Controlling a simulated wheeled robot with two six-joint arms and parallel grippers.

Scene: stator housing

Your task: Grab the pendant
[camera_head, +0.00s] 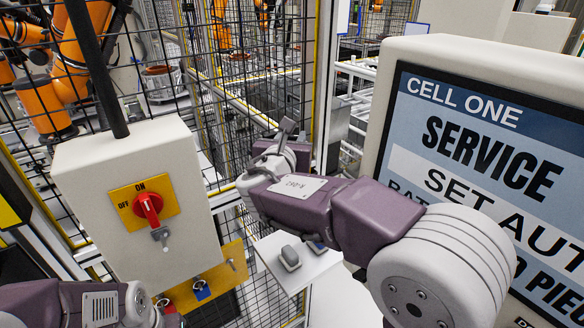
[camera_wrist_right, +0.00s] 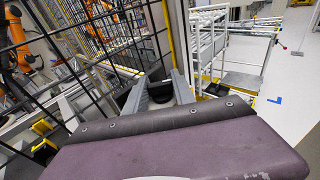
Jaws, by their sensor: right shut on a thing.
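My right gripper (camera_head: 286,132) is at the end of the purple and grey arm, in front of the mesh fence and left of the big screen. Its two grey fingers also show in the right wrist view (camera_wrist_right: 158,86), with a dark thing (camera_wrist_right: 157,92) between them. The gripper is shut on this dark thing. Its shape is mostly hidden, and I cannot tell for sure that it is the pendant. No other thing clearly shows as the pendant. My left arm enters at the lower left of the head view, with its gripper out of view.
A white box with a red rotary switch (camera_head: 147,207) stands at the left. A large "CELL ONE" screen (camera_head: 480,150) fills the right. A small white shelf (camera_head: 272,249) with grey pieces lies below my right arm. Black mesh fence (camera_head: 240,110) and orange robots (camera_head: 45,105) are behind.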

